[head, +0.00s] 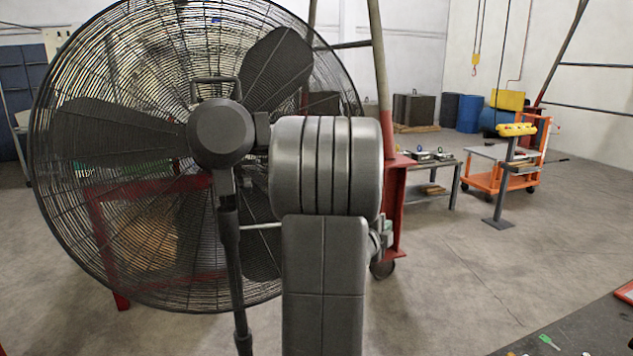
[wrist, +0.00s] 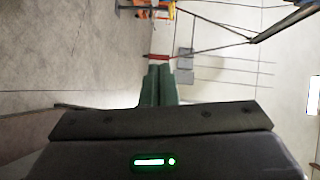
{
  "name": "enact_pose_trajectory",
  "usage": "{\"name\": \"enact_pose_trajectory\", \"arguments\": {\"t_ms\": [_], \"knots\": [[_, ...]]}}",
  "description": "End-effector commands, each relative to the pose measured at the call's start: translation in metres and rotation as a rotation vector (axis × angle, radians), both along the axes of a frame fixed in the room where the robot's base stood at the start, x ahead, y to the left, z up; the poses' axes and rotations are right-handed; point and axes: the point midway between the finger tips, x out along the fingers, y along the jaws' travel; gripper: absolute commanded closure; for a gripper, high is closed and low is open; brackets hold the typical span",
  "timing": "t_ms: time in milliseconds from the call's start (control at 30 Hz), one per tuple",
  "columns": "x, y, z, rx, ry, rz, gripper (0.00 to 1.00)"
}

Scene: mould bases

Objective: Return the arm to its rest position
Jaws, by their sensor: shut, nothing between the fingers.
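My gripper (wrist: 158,72) shows in the wrist view, with its two greenish fingers side by side, shut and empty. The wrist view is turned on its side, with the floor at left and a pale wall at right. In the head view my own grey arm stands upright in the middle, folded close to the camera. It hides most of what is behind it, and the gripper's fingers cannot be made out there.
A large black caged fan (head: 222,135) stands close at left. A red frame (head: 393,205) on a caster is behind my arm. A low workbench (head: 430,171), an orange cart (head: 487,181) and a yellow-topped post (head: 506,180) stand further right. A dark tabletop (head: 590,328) fills the lower right corner. Open floor lies between.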

Motion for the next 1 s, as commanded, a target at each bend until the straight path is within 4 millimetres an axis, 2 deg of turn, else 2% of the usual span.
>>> {"name": "enact_pose_trajectory", "arguments": {"t_ms": [133,600,800,1000], "knots": [[-0.021,0.002,0.003,0.001,-0.003,0.001,1.00],[-0.080,0.044,0.013,0.000,-0.002,0.003,1.00],[-0.091,0.051,0.015,0.000,0.001,0.003,1.00],[-0.093,0.052,0.015,0.000,0.000,0.002,1.00]]}}
